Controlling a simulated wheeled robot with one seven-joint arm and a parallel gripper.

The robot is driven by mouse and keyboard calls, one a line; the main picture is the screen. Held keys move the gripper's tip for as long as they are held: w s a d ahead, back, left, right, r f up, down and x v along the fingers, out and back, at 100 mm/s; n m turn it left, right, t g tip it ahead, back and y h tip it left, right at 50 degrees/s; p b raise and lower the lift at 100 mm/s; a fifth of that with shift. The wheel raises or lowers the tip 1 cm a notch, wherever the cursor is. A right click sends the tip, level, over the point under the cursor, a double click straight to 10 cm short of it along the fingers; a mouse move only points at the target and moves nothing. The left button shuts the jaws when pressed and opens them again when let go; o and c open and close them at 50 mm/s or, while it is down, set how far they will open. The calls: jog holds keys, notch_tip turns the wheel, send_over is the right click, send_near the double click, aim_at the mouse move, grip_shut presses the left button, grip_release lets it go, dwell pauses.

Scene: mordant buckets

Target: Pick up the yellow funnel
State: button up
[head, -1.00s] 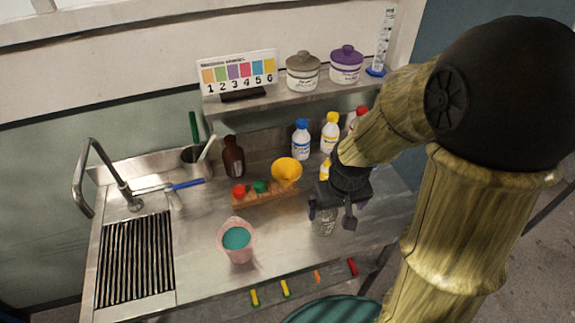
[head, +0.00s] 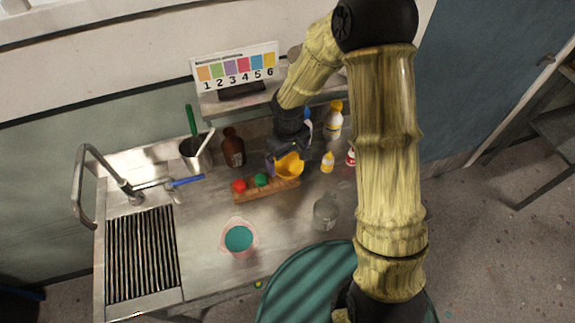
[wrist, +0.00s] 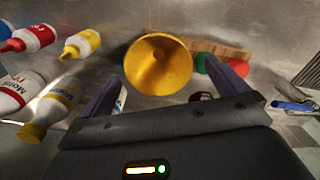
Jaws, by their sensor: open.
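The yellow funnel (head: 291,169) stands wide mouth up at the right end of a wooden rack (head: 262,192), beside a green and a red cap. In the wrist view, the funnel (wrist: 158,63) shows its open cone, between the two purple fingers and beyond them. My gripper (head: 285,154) is open and empty, just above and behind the funnel in the head view. The gripper also shows in the wrist view (wrist: 168,75). My gripper hides part of the funnel's far rim in the head view. I cannot tell whether a finger touches it.
A brown bottle (head: 233,148) stands left of the funnel. A small yellow bottle (head: 327,162) and larger bottles (head: 333,121) stand to its right. A glass beaker (head: 325,211) and a pink cup of teal liquid (head: 239,238) stand nearer the front. A shelf overhangs the back.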

aim_at(288, 174)
jog(key=shift+w+f, duration=0.1)
jog(key=shift+f, duration=1.05)
jog(key=shift+f+p, duration=0.1)
jog(key=shift+p, duration=0.25)
jog(key=shift+w+f+p, duration=0.2)
jog(key=shift+f+p, duration=0.8)
jog(key=shift+f, duration=1.5)
jog(key=shift+c, duration=0.2)
jog(key=c, duration=0.9)
